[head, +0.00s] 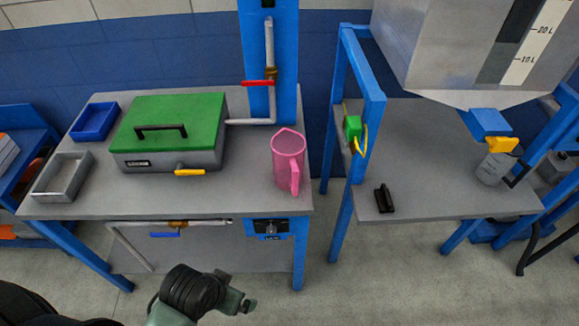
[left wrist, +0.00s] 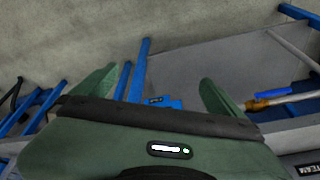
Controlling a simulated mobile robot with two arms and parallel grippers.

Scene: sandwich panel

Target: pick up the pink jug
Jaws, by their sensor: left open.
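The pink jug (head: 286,156) stands upright on the grey tabletop near its right edge in the head view. Its handle faces the front, towards me. My left gripper (head: 247,303) is low in front of the table, below and to the left of the jug and well apart from it. In the left wrist view my left gripper (left wrist: 157,92) has its two green fingers spread wide with nothing between them. The jug cannot be made out in the left wrist view. My right gripper is not in view.
A grey box with a green lid (head: 172,121) stands left of the jug. A blue tray (head: 95,121) and a grey tray (head: 62,178) lie at the far left. A blue post with a pipe and red valve handle (head: 258,83) rises behind the jug. A second table (head: 440,165) stands right, beyond a gap.

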